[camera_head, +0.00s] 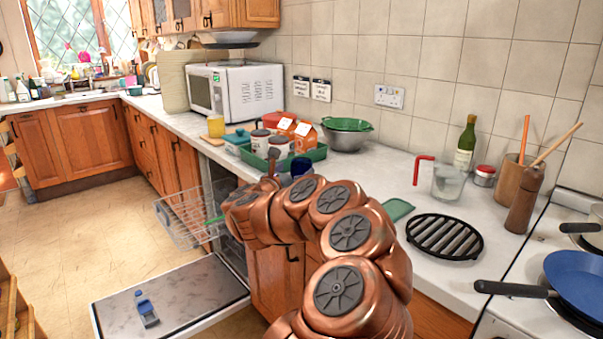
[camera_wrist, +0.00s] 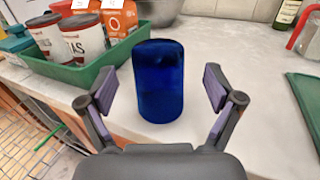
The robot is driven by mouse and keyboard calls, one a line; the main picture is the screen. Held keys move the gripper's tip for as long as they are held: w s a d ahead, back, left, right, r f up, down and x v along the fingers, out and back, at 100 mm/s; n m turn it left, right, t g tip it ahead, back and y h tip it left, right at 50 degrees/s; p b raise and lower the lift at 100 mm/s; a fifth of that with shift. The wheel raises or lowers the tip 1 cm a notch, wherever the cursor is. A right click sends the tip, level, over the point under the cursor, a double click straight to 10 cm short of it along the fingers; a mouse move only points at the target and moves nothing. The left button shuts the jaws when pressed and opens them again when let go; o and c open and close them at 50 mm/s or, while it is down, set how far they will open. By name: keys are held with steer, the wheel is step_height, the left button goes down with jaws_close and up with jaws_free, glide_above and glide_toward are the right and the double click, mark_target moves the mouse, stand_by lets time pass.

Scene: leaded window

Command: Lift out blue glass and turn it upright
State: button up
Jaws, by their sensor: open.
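The blue glass (camera_wrist: 160,85) stands on the pale countertop beside the green tray in the wrist view. It is deep blue and its long axis looks vertical. I cannot tell for sure whether its mouth faces up or down. In the head view the glass (camera_head: 302,168) is partly hidden behind my arm. My gripper (camera_wrist: 160,88) is open, with one finger to the left and one to the right of the glass. Gaps show between both fingers and the glass. In the head view the gripper (camera_head: 272,163) is largely hidden by my copper arm.
The green tray (camera_wrist: 78,75) with canisters and an orange box is close on the left. An open dishwasher with a pulled-out wire rack (camera_head: 185,218) and lowered door (camera_head: 185,295) lies below. A glass jug (camera_head: 447,182) and black trivet (camera_head: 445,237) stand right.

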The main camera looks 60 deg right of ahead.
mark_target(301, 161)
steer(key=d, duration=0.2)
steer(key=d+p, duration=0.1)
steer(key=d, duration=0.1)
steer(key=shift+w+d, duration=0.1)
steer(key=shift+w, duration=0.2)
steer(key=shift+w+d, duration=0.15)
steer(key=shift+d, duration=0.15)
steer(key=c, duration=1.5)
steer(key=shift+r, duration=0.15)
